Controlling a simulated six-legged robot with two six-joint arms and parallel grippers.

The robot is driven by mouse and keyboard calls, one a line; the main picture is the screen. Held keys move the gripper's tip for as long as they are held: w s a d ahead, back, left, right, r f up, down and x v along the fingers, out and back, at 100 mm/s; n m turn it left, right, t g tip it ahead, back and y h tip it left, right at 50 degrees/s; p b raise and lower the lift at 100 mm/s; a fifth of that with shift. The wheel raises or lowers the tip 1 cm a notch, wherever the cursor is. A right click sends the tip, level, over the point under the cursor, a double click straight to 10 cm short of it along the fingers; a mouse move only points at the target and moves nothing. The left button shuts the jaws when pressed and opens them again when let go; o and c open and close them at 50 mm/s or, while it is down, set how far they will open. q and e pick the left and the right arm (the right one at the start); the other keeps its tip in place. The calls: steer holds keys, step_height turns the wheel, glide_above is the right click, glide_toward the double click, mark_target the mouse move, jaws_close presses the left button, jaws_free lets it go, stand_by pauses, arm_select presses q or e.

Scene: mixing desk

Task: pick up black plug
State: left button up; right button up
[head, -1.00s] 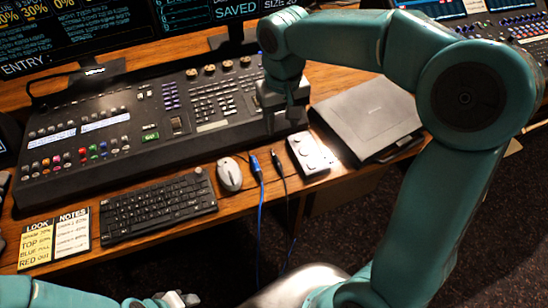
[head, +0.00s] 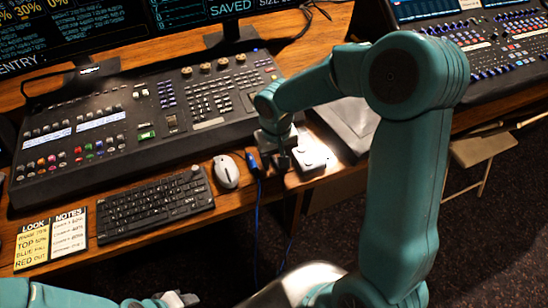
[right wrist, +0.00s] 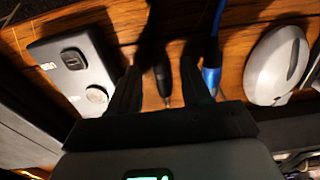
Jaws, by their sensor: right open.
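The jaws are open. In the head view my right gripper (head: 279,155) points down over the plug and largely hides it. The blue plug (right wrist: 211,78) lies just outside one finger; it also shows in the head view (head: 253,163). Part of my left gripper (head: 178,298) shows at the bottom edge, its jaws unclear.
A mouse (head: 227,171) and a keyboard (head: 155,205) lie to the left. The mixing console (head: 140,125) is behind, and a dark laptop-like slab (head: 350,122) at right.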

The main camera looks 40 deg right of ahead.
steer(key=shift+w+f, duration=0.1)
jaws_close()
